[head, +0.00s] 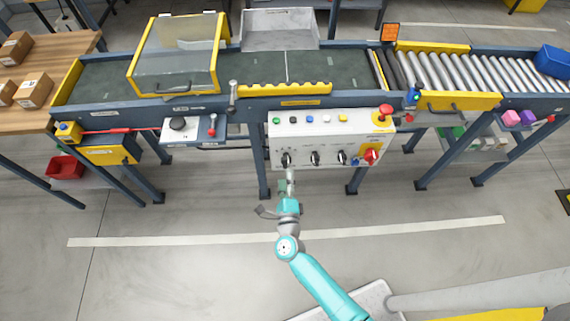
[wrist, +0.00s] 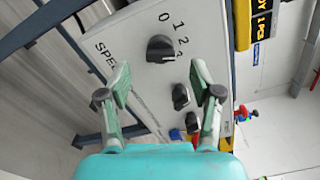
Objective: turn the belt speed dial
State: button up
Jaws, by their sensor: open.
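The belt speed dial (wrist: 161,48) is a black round knob with a raised grip bar on a pale panel (wrist: 135,28). The numerals 0, 1 and 2 and part of the word SPEED show beside it in the wrist view. In the head view it is the leftmost black knob (head: 286,160) in the panel's lower row. My gripper (wrist: 161,80) is open and empty, its green-padded fingers spread to either side below the dial in the picture, apart from it. In the head view my gripper (head: 290,176) is just below the dial. The dial's exact setting cannot be read.
Two more black knobs (head: 315,158) (head: 342,157) and a red rotary switch (head: 370,157) share the row. Coloured buttons (head: 309,119) and a red mushroom button (head: 385,111) sit above. The conveyor (head: 350,70) stands behind.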

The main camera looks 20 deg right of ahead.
aim_at(285, 166)
jog(key=shift+x, duration=3.05)
jog(key=c, duration=1.2)
jog(key=shift+o, duration=0.2)
